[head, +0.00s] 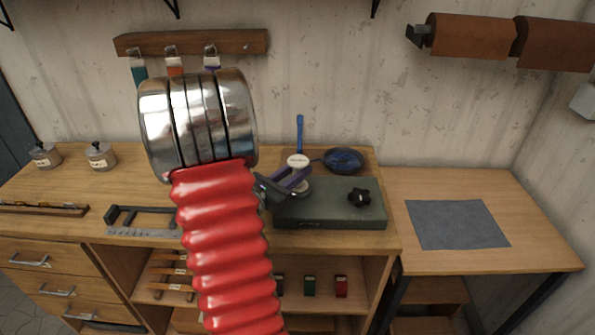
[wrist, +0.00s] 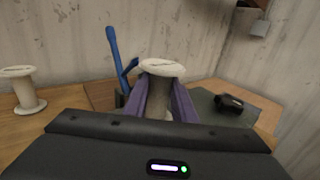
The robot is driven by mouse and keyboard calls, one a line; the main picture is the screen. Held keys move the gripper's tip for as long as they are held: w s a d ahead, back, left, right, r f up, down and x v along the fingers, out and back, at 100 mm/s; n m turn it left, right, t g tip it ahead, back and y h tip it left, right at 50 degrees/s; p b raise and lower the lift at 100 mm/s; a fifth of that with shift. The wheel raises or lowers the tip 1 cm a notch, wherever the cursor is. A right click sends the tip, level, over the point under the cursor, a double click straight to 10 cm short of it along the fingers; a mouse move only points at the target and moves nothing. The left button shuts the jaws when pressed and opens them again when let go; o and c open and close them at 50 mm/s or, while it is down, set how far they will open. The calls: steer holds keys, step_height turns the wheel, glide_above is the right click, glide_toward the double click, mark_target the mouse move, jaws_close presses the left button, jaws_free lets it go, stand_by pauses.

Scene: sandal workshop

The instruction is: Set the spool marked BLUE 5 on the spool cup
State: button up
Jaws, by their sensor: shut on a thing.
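A pale spool (head: 298,160) with a white top flange stands upright between the purple fingers of my gripper (head: 288,180). In the wrist view the same spool (wrist: 160,70) sits between both fingers, which are shut on it. Its top carries a small mark that I cannot read, and its lower end is mostly hidden by my gripper. A second pale spool (wrist: 24,92) stands on the bench at the left of the wrist view; it is hidden behind my arm in the head view. I cannot make out the spool cup for certain.
A grey mat (head: 457,224) lies on the right-hand table, otherwise clear.

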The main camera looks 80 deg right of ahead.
steer(key=shift+f, duration=0.45)
steer(key=o, duration=0.7)
steer(key=shift+o, duration=0.2)
steer(key=shift+a, duration=0.1)
steer(key=v, duration=1)
steer(key=shift+w+a, duration=0.25)
steer(key=shift+a, duration=0.1)
stand_by(0.4)
stand_by(1.0)
